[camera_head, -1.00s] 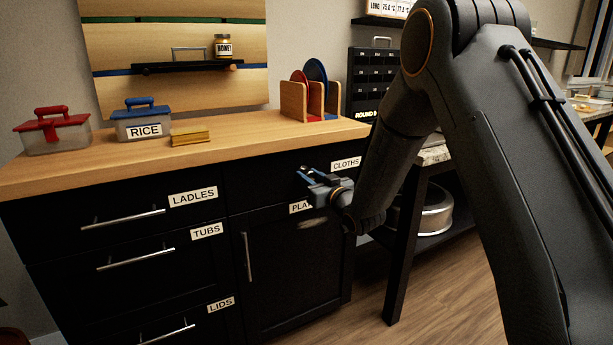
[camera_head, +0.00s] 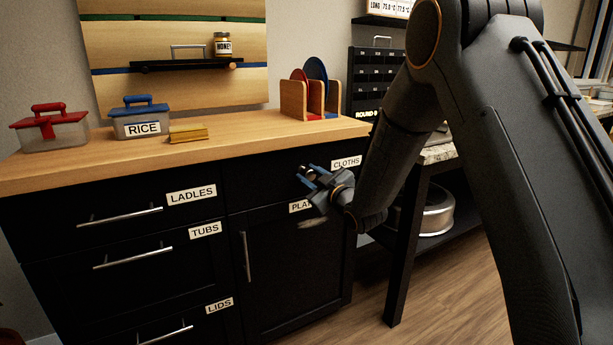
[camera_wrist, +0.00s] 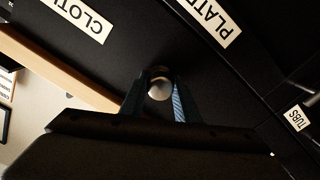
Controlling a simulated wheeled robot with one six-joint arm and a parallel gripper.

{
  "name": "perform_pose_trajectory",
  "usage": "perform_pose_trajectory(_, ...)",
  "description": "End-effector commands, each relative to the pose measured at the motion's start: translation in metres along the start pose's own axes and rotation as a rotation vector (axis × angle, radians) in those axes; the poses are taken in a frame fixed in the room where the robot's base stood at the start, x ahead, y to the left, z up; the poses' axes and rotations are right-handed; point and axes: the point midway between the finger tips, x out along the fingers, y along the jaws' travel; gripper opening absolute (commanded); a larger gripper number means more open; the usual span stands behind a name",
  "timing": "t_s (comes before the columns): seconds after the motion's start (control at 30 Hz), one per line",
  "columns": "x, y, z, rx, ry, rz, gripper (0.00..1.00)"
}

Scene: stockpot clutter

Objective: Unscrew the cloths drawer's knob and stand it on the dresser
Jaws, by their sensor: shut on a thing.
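The cloths drawer (camera_head: 262,187) is a black drawer front at the dresser's upper right, with a CLOTHS label (camera_head: 346,163). My gripper (camera_head: 305,174) is at that drawer front. In the wrist view my gripper (camera_wrist: 158,90) is shut on the round, pale metal knob (camera_wrist: 159,88), which sits between the two fingertips close to the black front. Whether the knob is still seated against the drawer cannot be told. In the head view the gripper hides the knob. The dresser top (camera_head: 240,148) is light wood.
On the dresser top stand a red-lidded tub (camera_head: 50,130), a blue-lidded RICE tub (camera_head: 141,120), a yellow block (camera_head: 188,134) and a wooden rack with plates (camera_head: 311,98). The top's front middle is clear. A side table with a pot (camera_head: 436,214) stands at right.

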Motion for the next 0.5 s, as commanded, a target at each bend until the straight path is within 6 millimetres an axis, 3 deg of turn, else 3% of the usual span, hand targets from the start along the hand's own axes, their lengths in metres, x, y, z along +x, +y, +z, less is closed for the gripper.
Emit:
perform_pose_trajectory(0.2, 0.0002, 0.0005, 0.0008, -0.234, 0.001, 0.002, 0.00)
perform_pose_trajectory(0.5, -0.0001, 0.0010, -0.0002, -0.277, 0.001, 0.002, 0.00)
